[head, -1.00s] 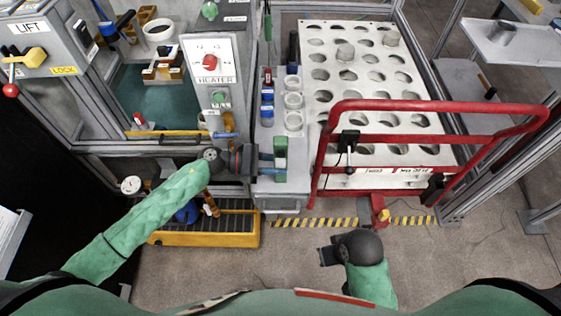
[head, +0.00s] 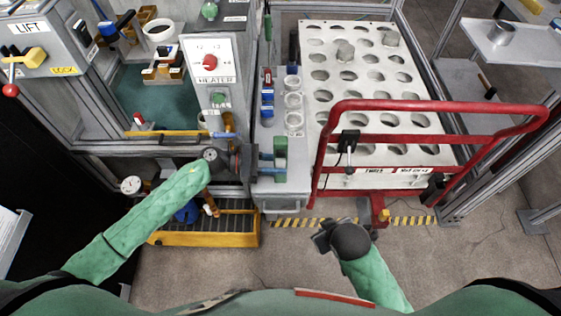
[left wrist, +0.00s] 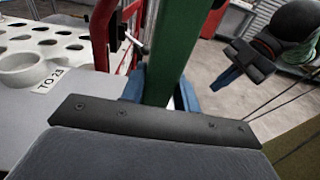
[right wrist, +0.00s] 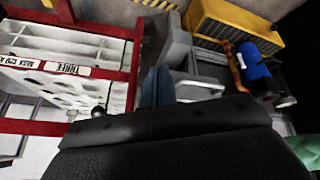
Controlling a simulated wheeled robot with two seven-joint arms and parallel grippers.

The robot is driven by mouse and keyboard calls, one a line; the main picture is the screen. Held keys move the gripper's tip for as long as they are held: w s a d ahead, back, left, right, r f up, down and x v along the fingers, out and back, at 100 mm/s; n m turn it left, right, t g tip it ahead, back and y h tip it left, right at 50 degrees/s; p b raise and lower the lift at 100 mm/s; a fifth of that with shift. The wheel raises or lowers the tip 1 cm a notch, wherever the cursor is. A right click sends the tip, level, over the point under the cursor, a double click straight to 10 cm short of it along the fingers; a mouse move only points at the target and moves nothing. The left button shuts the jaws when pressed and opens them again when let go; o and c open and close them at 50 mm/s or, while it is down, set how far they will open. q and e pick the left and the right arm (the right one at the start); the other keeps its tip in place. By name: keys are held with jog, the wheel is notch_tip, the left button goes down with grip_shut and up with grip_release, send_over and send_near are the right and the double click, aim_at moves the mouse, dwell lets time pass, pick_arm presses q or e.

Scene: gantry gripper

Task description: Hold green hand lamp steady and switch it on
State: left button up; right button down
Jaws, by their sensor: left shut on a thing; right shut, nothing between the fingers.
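The green hand lamp (head: 281,148) stands upright at the near left corner of the grey bench. It also shows as a green bar in the left wrist view (left wrist: 168,45). My left gripper (head: 272,164) is shut on it, its blue fingers on either side of the bar. The lamp's switch cannot be made out. My right gripper (head: 322,238) is shut and empty, low over the floor, right of the lamp and apart from it. It shows at the right in the left wrist view (left wrist: 235,70). The lamp cannot be made out in the right wrist view.
A red tubular frame (head: 440,105) stands before a white plate with round holes (head: 372,105), right of the lamp. White cups (head: 293,100) and blue-labelled jars (head: 267,97) sit behind the lamp. A yellow-edged tray (head: 205,240) is below left. Floor around my right gripper is clear.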

aim_at(281, 154)
jog(key=w+a+r+n+t+y, duration=0.4)
jog(key=w+a+t+y, duration=0.1)
jog(key=a+t, duration=0.15)
jog(key=s+a+r+n+t+y, duration=0.2)
jog(key=a+r+n+t+y, duration=0.25)
jog(key=r+y, duration=0.55)
jog(key=w+r+h, duration=0.1)
jog(key=w+r, duration=0.1)
jog(key=w, duration=0.6)
jog(key=shift+w+a+g+h, duration=0.25)
jog(key=shift+a+g+h, duration=0.05)
jog(key=shift+a+h, duration=0.15)
jog(key=shift+w, duration=0.2)
dwell(1.5)
